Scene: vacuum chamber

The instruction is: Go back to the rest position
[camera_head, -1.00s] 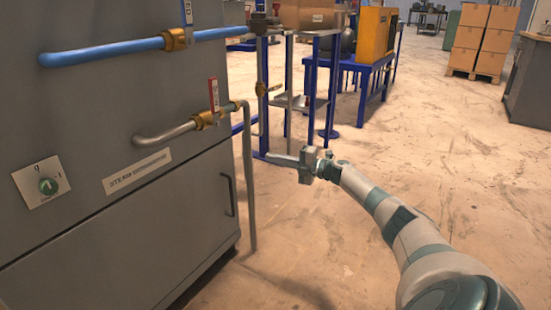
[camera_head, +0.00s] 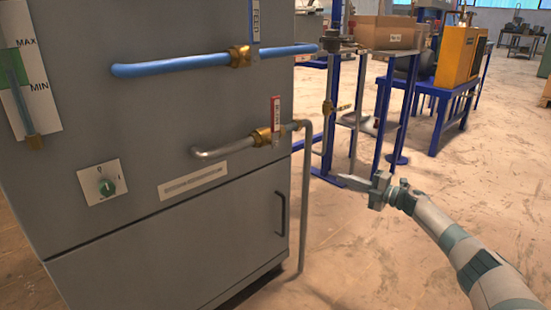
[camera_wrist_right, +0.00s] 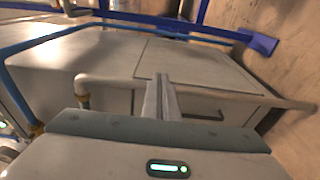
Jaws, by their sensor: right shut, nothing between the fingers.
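My right gripper (camera_head: 358,182) reaches in from the lower right in the head view, in front of the blue rack and right of the grey cabinet. Its fingers are shut and empty, and they point left toward the cabinet. In the right wrist view the closed fingers (camera_wrist_right: 161,98) stand in the middle, with the cabinet (camera_wrist_right: 205,65) beyond them. The gripper appears apart from the cabinet and its pipes. My left gripper is in neither view.
A blue-framed rack (camera_head: 385,110) stands behind the gripper. The floor (camera_head: 480,190) at right is open.

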